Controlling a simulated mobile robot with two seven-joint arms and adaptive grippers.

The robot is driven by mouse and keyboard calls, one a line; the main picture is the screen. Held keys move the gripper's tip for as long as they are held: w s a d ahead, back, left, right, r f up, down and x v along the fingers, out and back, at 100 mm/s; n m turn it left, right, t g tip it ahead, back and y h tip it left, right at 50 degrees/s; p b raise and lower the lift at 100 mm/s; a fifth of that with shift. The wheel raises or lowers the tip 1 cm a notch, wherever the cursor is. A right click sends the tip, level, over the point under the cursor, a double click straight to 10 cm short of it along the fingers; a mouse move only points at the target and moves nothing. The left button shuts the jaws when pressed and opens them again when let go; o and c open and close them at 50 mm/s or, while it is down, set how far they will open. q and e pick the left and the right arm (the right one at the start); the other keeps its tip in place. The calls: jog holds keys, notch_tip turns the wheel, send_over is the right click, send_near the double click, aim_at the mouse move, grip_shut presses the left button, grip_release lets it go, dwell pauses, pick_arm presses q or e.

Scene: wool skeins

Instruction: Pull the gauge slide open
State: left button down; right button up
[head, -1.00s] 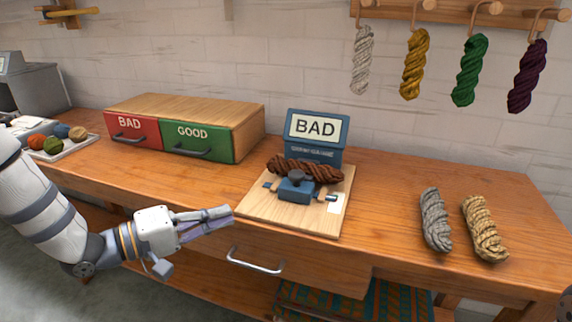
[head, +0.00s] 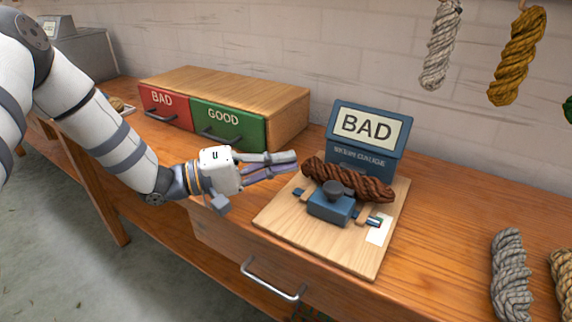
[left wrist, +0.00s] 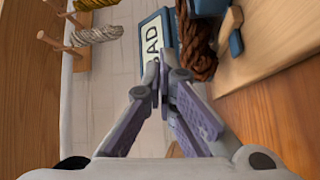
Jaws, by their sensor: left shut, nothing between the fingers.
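The gauge stands on a light wooden board (head: 283,226), with a blue display (head: 366,130) reading BAD behind it. Its blue slide block (head: 331,205) has a dark round knob (head: 333,189) on top. A brown skein (head: 348,180) lies across the gauge behind the knob; it also shows in the left wrist view (left wrist: 196,45). My left gripper (head: 296,162) is shut and empty, just left of the skein and above the board's left side. In the left wrist view its fingers (left wrist: 160,80) point toward the display. My right gripper is not in view.
Left of the gauge stands a wooden cabinet with a red BAD drawer (head: 166,105) and a green GOOD drawer (head: 228,124). A grey skein (head: 511,275) and a tan skein (head: 563,280) lie at right. A table drawer handle (head: 272,279) juts out in front.

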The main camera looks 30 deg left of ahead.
aim_at(318, 170)
pick_arm(q)
jog(key=x, duration=0.6)
jog(key=shift+f+b, duration=0.25)
jog(key=shift+b, duration=0.1)
jog(key=shift+s+d+p, duration=0.3)
jog(key=shift+s+d, duration=0.65)
jog(key=shift+s, duration=0.15)
jog(key=shift+s+d+f, duration=0.2)
jog(key=shift+s, duration=0.2)
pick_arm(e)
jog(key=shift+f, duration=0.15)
